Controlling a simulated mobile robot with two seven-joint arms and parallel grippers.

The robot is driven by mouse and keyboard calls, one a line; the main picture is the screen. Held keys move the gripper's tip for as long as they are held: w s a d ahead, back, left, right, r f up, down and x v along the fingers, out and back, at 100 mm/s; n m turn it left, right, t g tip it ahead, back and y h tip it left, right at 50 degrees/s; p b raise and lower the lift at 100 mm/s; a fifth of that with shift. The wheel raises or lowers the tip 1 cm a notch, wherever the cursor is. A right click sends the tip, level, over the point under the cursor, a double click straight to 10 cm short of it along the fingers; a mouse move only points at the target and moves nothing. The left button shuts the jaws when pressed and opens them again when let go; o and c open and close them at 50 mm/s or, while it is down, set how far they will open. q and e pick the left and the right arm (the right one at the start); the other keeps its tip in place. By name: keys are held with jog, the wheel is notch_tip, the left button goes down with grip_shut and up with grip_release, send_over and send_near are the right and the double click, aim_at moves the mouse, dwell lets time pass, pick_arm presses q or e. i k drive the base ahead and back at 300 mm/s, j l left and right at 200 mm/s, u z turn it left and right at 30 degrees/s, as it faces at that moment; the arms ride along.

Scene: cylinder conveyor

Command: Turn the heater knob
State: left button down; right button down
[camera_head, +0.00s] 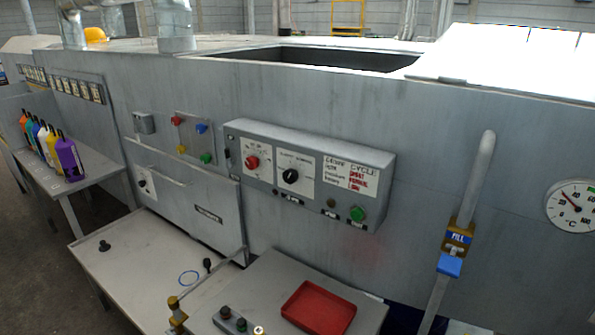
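A grey control box (308,149) is fixed to the front wall of a large metal machine. It carries a red knob (252,162) on a white plate at its left and a black knob (290,176) on a white plate at its middle. A small black knob (142,183) sits on another white plate on the panel further left. The labels are too small to tell which is the heater knob. Neither of my grippers is in view, and nothing touches the knobs.
A red tray (319,308) lies on the bench below the box. A lever with a brass end (174,303) stands beside it. A vertical pipe with a blue valve (450,264) and a dial gauge (575,206) are at right. Several bottles (68,158) stand at left.

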aim_at(252, 162)
jog(key=i+j+u, duration=0.25)
jog(key=u, duration=0.2)
jog(key=i+j+u, duration=0.45)
jog(key=k+l, duration=0.05)
jog(key=k, duration=0.05)
